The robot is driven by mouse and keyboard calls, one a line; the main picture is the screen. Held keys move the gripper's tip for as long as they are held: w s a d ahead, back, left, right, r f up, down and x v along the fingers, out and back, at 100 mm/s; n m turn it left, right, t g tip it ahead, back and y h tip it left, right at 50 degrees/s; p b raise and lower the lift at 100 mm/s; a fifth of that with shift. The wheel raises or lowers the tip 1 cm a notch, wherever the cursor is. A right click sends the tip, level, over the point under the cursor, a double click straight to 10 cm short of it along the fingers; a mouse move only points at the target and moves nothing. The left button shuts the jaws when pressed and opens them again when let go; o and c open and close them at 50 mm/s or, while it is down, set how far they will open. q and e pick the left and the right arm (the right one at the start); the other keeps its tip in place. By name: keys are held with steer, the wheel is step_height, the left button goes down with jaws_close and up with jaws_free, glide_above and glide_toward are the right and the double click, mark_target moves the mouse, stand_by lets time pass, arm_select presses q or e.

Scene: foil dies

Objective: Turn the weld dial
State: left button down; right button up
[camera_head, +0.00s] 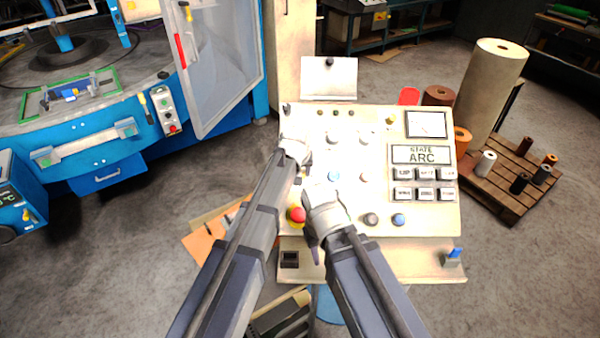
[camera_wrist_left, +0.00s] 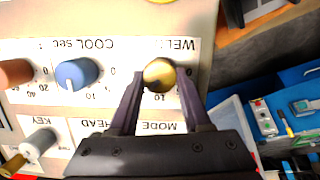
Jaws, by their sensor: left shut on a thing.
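The weld dial (camera_wrist_left: 159,75) is a round brass knob on the pale panel, under a partly covered "WEL…" label. My left gripper (camera_wrist_left: 160,80) is shut on it, with one dark finger on each side. In the head view my left gripper (camera_head: 300,160) is over the left of the control panel (camera_head: 440,222) and the dial is hidden. A blue cool dial (camera_wrist_left: 77,74) sits beside the weld dial; it also shows in the head view (camera_head: 334,176). My right gripper (camera_head: 322,200) is over the panel's lower left; its fingers cannot be made out clearly.
A red stop button (camera_head: 297,214) sits between my two arms. A blue machine (camera_head: 110,150) stands left. A pallet (camera_head: 510,185) with rolls stands right.

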arm_select(q)
steer(key=n, duration=0.3)
steer(key=shift+s+a+n+h, duration=0.1)
steer(key=shift+a+n+h, duration=0.05)
steer(key=shift+n+h, duration=0.25)
steer(key=shift+f+n+h+b, duration=0.1)
steer(key=shift+n+h+b, duration=0.25)
steer(key=shift+n, duration=1.25)
steer(key=shift+c, duration=1.8)
jaws_free()
steer(key=p+v, duration=0.6)
steer(key=v, duration=0.2)
steer(key=shift+p, duration=0.35)
steer(key=shift+s+f, duration=0.1)
steer(key=shift+f, duration=0.05)
